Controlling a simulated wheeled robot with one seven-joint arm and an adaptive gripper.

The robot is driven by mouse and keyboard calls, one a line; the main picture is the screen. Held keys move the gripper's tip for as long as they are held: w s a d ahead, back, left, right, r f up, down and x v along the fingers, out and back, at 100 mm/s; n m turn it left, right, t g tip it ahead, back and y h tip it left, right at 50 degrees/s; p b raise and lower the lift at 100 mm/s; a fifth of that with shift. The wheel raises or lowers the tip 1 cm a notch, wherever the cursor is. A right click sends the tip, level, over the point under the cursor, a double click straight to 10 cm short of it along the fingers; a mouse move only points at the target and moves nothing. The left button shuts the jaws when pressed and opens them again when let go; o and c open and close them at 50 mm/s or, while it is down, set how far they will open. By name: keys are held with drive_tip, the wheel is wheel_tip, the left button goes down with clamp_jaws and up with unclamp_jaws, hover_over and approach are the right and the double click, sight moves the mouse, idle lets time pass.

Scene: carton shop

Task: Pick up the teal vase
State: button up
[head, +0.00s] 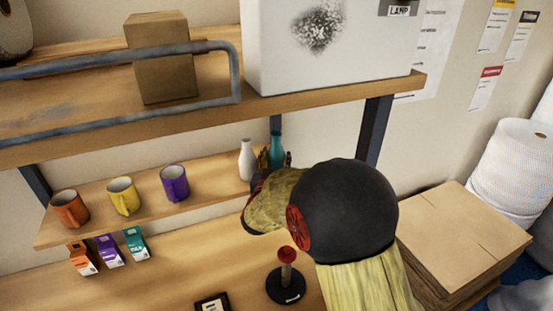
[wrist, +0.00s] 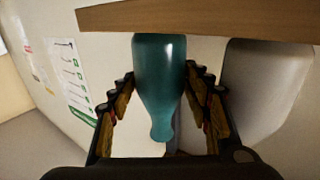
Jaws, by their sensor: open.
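The teal vase (head: 276,150) stands upright on the middle shelf, beside a white vase (head: 247,160) on its left. Its lower part is hidden behind my gripper (head: 262,180) in the head view. In the wrist view the teal vase (wrist: 160,75) appears upside down, its base at the wooden shelf board (wrist: 200,20) and its narrow neck pointing down. My gripper (wrist: 160,92) is open, with one finger on each side of the vase. Gaps show between the fingers and the vase, so it is not gripped.
Orange (head: 70,209), yellow (head: 123,196) and purple (head: 174,184) mugs stand left on the same shelf. The upper shelf (head: 300,97) overhangs it. A dark post (head: 373,130) rises at right. Below are small cartons (head: 109,250) and a red-topped stand (head: 285,285). Flat cardboard (head: 465,235) is stacked at right.

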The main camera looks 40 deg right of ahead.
drive_tip(key=shift+w+d, duration=0.35)
drive_tip(key=shift+c, duration=0.6)
drive_tip(key=c, duration=0.7)
drive_tip(key=shift+c, duration=0.8)
